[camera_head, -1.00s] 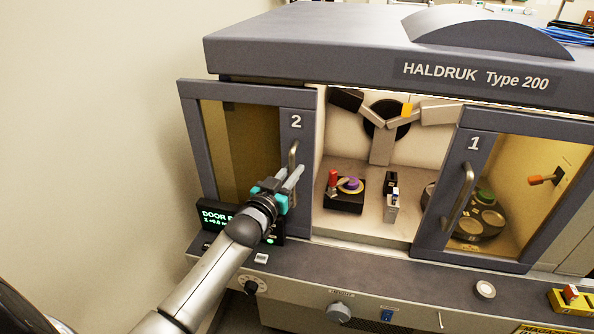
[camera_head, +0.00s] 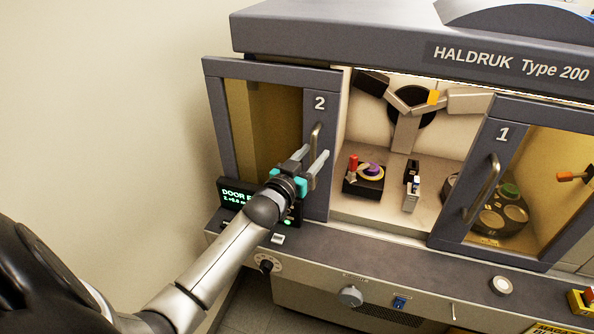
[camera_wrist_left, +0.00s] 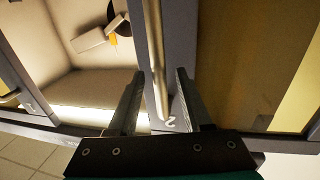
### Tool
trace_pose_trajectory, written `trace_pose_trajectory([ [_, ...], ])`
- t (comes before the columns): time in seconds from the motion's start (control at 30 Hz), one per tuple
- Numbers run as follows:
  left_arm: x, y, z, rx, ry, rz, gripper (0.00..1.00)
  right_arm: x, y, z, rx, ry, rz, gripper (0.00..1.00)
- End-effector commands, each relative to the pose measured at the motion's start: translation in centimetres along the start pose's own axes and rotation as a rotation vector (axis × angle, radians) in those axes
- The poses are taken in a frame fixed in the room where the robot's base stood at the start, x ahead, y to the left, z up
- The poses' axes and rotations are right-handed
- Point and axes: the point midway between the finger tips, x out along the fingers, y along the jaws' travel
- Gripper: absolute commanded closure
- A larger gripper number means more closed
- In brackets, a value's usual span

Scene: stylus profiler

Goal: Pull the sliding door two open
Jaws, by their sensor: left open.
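Sliding door two (camera_head: 319,190) is a grey-framed panel with a yellowish window, marked "2", at the left of the cabinet front. It stands left of an open gap that shows the interior. Its upright metal bar handle (camera_head: 315,138) is on the frame's right side. My left gripper (camera_head: 312,156) is open at the handle, its two fingers spread apart. In the left wrist view the handle (camera_wrist_left: 155,50) runs between the open fingers (camera_wrist_left: 159,75); I cannot tell whether they touch it. My right gripper is not in view.
Door one (camera_head: 457,187), with its own handle, stands right of the gap. Inside is a black block with a red knob and purple disc (camera_head: 366,178). A green-lettered display (camera_head: 236,196) sits below door two, close to my left wrist. The ledge holds a round button (camera_head: 501,285).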

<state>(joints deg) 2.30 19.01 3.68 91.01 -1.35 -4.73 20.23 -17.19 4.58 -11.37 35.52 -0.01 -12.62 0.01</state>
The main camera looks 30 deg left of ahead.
Motion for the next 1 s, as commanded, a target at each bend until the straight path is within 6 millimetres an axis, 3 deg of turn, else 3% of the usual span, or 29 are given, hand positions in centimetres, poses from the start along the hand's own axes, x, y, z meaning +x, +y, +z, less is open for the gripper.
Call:
trace_pose_trajectory([
  [0.7,-10.8,0.0,0.2,0.000,-0.003,-0.001,0.50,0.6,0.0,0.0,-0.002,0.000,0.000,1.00],
  [1.0,-14.1,0.0,0.1,-0.001,-0.001,-0.001,0.50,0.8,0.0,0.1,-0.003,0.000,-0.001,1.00],
])
